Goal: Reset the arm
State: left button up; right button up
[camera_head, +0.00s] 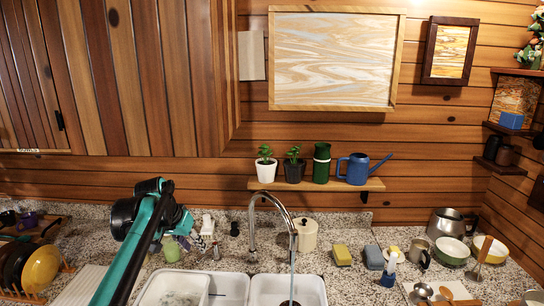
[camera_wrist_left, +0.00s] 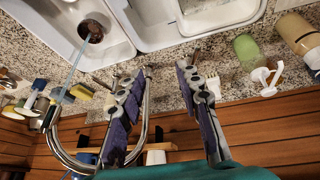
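My left arm, teal and black, comes in from the lower left in the head view and reaches up over the counter left of the faucet. My left gripper (camera_head: 178,218) is at its far end, with its fingers hard to make out there. In the left wrist view the left gripper (camera_wrist_left: 163,72) has its two purple-padded fingers wide apart with nothing between them. They are over the speckled counter, beside the sink. My right gripper is in neither view.
The chrome faucet (camera_head: 252,225) stands close right of my left gripper, water running into the double sink (camera_head: 320,290). A green jar (camera_head: 171,250) is near the gripper. A shelf (camera_head: 320,185) holds plants and a blue watering can (camera_head: 357,169). A dish rack with plates (camera_head: 41,268) is left.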

pick_arm(q)
jog(key=s+d+f+n+t+y+b, duration=0.1)
jog(key=s+d+f, duration=0.1)
jog(key=s, duration=0.6)
jog(key=s+d+f+b, duration=0.1)
jog(key=s+d, duration=0.1)
jog(key=s, duration=0.6)
jog(key=s+d+f+n+t+b, duration=0.1)
jog(key=s+f, duration=1.1)
jog(key=s, duration=0.2)
jog(key=shift+s+d+f+t+y, duration=0.25)
jog(key=shift+s+d+t+y, duration=0.05)
jog(key=shift+s+y, duration=0.1)
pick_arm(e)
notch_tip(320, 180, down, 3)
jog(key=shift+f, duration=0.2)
pick_arm(q)
jog(key=shift+w+r, duration=0.1)
jog(key=shift+w, duration=0.05)
